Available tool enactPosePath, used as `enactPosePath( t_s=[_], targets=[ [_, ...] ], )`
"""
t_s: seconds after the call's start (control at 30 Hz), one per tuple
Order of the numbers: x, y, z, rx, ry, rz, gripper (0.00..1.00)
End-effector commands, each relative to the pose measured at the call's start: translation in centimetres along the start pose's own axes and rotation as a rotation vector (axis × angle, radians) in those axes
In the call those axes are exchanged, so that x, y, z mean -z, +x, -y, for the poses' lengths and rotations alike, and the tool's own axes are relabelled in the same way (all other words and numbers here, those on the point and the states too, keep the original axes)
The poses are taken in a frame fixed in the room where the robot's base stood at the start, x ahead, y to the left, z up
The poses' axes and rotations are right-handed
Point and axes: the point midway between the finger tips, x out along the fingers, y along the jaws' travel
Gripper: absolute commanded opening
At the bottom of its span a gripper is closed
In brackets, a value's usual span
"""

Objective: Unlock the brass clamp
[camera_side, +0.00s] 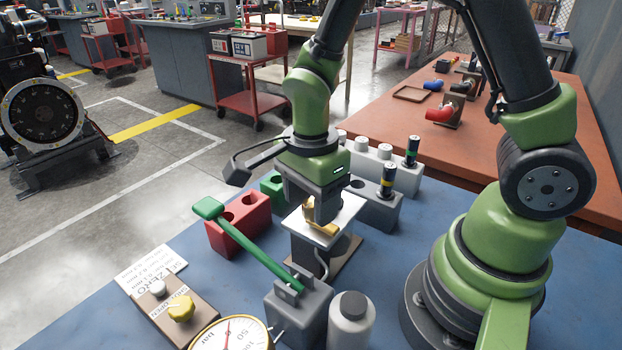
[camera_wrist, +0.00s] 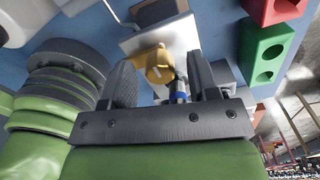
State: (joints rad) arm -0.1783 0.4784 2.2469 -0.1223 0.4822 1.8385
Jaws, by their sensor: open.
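The brass clamp (camera_side: 327,229) sits on a pale metal plate (camera_side: 345,212) on a small stand, partly hidden behind my gripper (camera_side: 320,212) in the side view. In the wrist view the brass clamp (camera_wrist: 153,66) shows as a rounded gold piece with a knob-like end. My gripper (camera_wrist: 160,66) has its two dark fingers wide apart there, one on each side of the clamp. I cannot tell whether a finger touches it. A slim metal part with a blue band (camera_wrist: 181,90) shows between the fingers, beside the clamp.
A pump with a long green lever (camera_side: 250,247) stands close in front. A red block (camera_side: 238,225) is left; a grey block (camera_side: 375,211) with a yellow-banded injector (camera_side: 387,182) is right. A gauge (camera_side: 232,335), yellow knob (camera_side: 181,308) and grey bottle (camera_side: 351,325) stand nearer.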

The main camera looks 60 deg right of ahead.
Motion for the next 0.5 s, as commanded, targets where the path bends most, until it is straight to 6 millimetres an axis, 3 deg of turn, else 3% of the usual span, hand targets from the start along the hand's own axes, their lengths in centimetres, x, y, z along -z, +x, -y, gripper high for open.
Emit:
enactPosePath(
  t_s=[0.3,0.5],
  targets=[
    [-0.1,-5.7,0.1,0.008,0.002,0.004,0.55],
    [0.0,-8.4,0.1,0.005,0.0,0.002,0.55]
  ],
)
